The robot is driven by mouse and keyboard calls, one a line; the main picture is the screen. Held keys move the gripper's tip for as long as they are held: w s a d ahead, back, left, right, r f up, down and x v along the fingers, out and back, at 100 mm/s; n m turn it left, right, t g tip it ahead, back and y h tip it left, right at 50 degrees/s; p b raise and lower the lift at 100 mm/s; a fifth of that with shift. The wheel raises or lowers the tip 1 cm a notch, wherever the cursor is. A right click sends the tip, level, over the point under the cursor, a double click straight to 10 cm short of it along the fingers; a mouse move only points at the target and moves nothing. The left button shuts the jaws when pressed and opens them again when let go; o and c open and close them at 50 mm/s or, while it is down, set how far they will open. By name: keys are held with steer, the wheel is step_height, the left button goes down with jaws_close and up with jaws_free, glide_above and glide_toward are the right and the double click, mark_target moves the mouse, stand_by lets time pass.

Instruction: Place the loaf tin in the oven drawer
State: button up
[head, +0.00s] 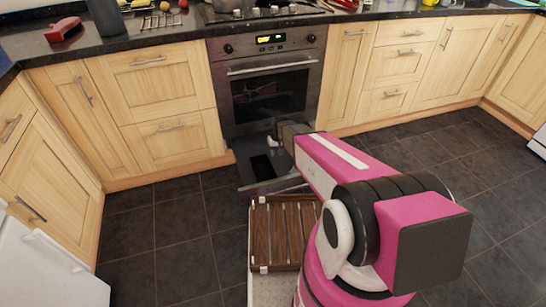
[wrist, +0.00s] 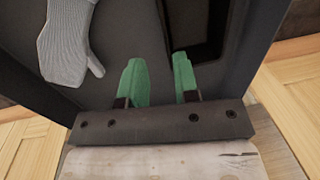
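The oven drawer (head: 246,174) is pulled out below the oven and shows a dark interior. A black rectangular thing, apparently the loaf tin (head: 262,167), lies inside it; its dark edge also shows at the upper right of the wrist view (wrist: 194,30). My gripper (wrist: 160,82) is over the drawer. Its two green fingers are apart with nothing between them, and the right one is close to the tin's edge; I cannot tell whether they touch. In the head view my fingertips are hard to make out, and my arm covers the drawer's right side.
A pale grey oven mitt (wrist: 68,42) lies in the drawer beside the tin. The oven door (head: 270,95) above is shut. Light wood cabinets (head: 165,80) flank it. The dark tiled floor (head: 170,235) to the left is clear.

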steer(key=s+d+r+m, duration=0.1)
steer(key=s+d+r, duration=0.3)
steer(key=s+r, duration=0.2)
steer(key=s+d+r+m+h, duration=0.1)
steer(key=s+d+r, duration=0.3)
steer(key=s+r, duration=0.3)
steer(key=s+d+r+m, duration=0.1)
steer(key=s+d+r, duration=0.3)
steer(key=r, duration=0.6)
steer(key=s, duration=0.2)
steer(key=shift+s+d, duration=0.35)
steer(key=shift+d, duration=0.05)
steer(key=shift+f, duration=0.1)
